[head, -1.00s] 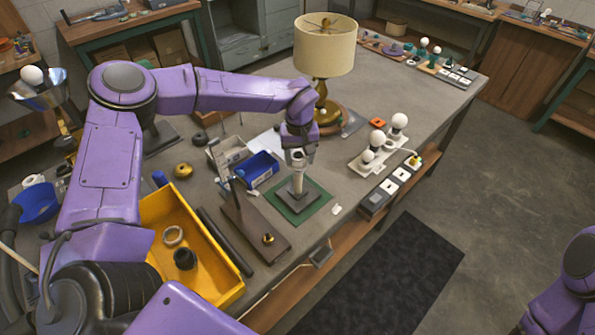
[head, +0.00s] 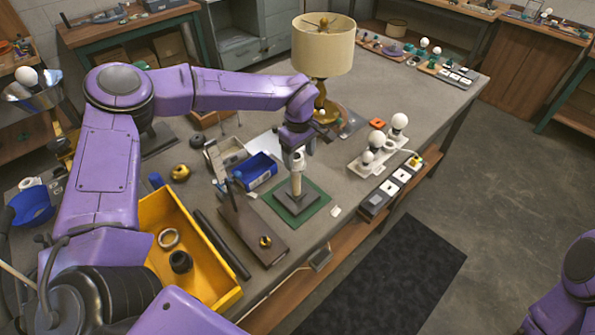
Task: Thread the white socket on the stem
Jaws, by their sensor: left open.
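The white socket (head: 298,161) sits upright at the top of the pale stem (head: 296,184), in line with it. Whether its thread is engaged is too small to tell. The stem stands on a dark square base on a green mat (head: 318,206). My left gripper (head: 297,149) points down just above the socket, its fingers open around or just over the socket's top. The fingers partly hide the socket's upper end. Part of my right arm shows at the lower right edge; its gripper is out of view.
A brown stand (head: 250,232) with an upright rod is left of the mat. A yellow bin (head: 213,290), a blue bin (head: 262,172) and a lamp with a cream shade (head: 323,50) are nearby. White bulbs on a holder (head: 372,160) stand to the right.

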